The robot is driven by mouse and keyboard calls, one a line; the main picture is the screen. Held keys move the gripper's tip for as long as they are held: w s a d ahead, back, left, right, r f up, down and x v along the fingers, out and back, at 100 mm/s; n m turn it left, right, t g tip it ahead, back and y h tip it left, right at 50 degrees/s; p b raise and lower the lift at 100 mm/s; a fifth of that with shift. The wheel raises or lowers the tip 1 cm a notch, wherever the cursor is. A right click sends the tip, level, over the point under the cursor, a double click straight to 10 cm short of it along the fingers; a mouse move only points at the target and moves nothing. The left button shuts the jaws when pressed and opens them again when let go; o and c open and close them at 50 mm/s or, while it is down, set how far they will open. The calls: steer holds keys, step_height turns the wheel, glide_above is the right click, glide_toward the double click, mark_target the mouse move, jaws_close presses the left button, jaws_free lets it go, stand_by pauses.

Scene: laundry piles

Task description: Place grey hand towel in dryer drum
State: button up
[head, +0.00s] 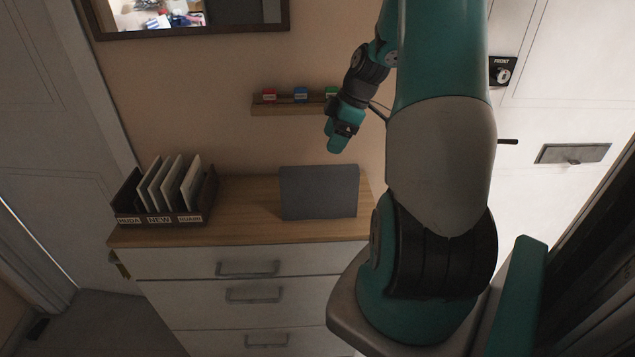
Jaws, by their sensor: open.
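No dryer drum shows in the head view, and I see nothing that is clearly a grey hand towel. A flat grey rectangular thing (319,191) is at the back of the wooden dresser top, near the wall; I cannot tell whether it is cloth or a stiff panel. My gripper (337,144) is open, pointing down in front of the wall, above and a little right of the grey thing in the picture. I see nothing held between its fingers.
A dresser (190,262) with handled drawers stands below. A dark file box (163,197) with labels and pale folders is on its left end. A small wall shelf (284,109) with coloured blocks is behind my gripper. A white door (572,110) is at right.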

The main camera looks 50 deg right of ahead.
mark_target(320, 167)
steer(key=p+x, duration=0.1)
steer(key=x, duration=0.4)
steer(key=shift+w+f, duration=0.1)
steer(key=shift+f, duration=0.1)
steer(key=p+x, duration=0.2)
steer(key=x, duration=0.1)
steer(key=p+x, duration=0.1)
steer(key=shift+s+a+f, duration=0.2)
steer(key=shift+a, duration=0.2)
steer(key=shift+w+a+f, duration=0.1)
steer(key=shift+w+f, duration=0.05)
steer(key=shift+f, duration=0.35)
steer(key=shift+f+b, duration=0.3)
steer(key=c, duration=1.1)
steer(key=shift+r, duration=0.15)
